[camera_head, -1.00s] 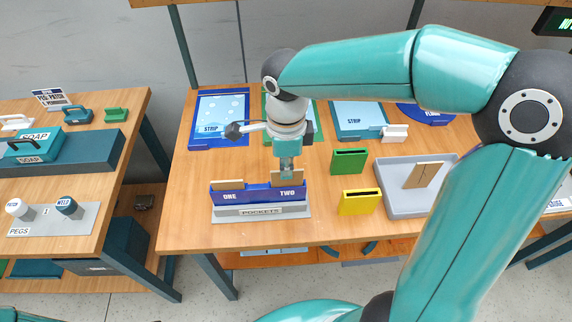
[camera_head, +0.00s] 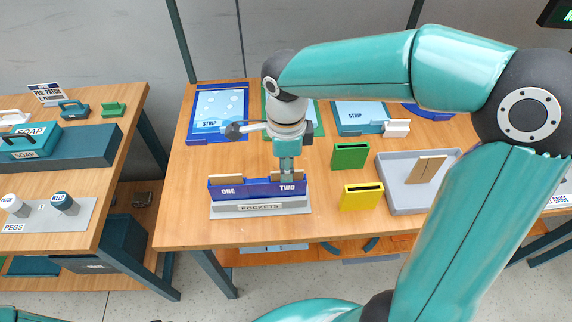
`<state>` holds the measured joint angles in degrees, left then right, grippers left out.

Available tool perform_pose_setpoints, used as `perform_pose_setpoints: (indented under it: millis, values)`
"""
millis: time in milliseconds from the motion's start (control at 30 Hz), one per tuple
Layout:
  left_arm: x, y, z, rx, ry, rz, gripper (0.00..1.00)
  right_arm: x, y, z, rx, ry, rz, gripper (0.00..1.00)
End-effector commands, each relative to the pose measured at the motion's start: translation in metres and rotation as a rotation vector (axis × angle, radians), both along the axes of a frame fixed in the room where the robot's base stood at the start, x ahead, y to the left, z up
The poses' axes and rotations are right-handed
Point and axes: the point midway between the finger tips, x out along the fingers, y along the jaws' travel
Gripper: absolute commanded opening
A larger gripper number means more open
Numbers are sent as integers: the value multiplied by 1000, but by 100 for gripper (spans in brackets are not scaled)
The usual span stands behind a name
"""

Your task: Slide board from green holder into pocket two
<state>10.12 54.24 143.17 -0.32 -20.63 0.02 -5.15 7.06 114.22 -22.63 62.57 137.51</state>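The blue pocket block (camera_head: 258,191) is labelled ONE and TWO and stands on a grey base marked POCKETS. A tan board (camera_head: 276,176) stands upright in pocket two, with only its top edge showing above the blue wall. My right gripper (camera_head: 287,178) points straight down over pocket two, its narrow fingers shut on this board. Another tan board (camera_head: 228,181) sits in pocket one. The green holder (camera_head: 350,156) stands to the right, with no board showing in it. My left gripper is not in view.
A yellow holder (camera_head: 361,197) stands in front of the green one. A grey tray (camera_head: 396,196) with a tan board (camera_head: 427,169) lies to the right, partly behind my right arm. Blue strip panels (camera_head: 219,117) line the back. Tabletop left of the pockets is clear.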

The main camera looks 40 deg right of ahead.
Motion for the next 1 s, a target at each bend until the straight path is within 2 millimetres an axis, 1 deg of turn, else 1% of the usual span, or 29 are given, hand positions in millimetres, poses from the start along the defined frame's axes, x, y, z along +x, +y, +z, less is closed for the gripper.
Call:
perform_pose_setpoints:
  millis: [333, 467, 567, 667, 900, 1000]
  values:
    - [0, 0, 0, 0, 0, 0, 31, 0, 0, 1, 0, 0, 0, 35]
    - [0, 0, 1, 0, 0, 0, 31, 1, 0, 7, 0, -2, 0, 35]
    - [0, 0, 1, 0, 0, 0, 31, 1, 0, 20, 0, -4, 0, 35]
    - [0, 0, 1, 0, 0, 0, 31, 1, 0, 37, 0, -6, 0, 35]
    - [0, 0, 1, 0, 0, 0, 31, 2, 0, 85, 1, -5, 1, 35]
    - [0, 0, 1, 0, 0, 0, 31, 2, 0, 101, 0, -4, 0, 35]
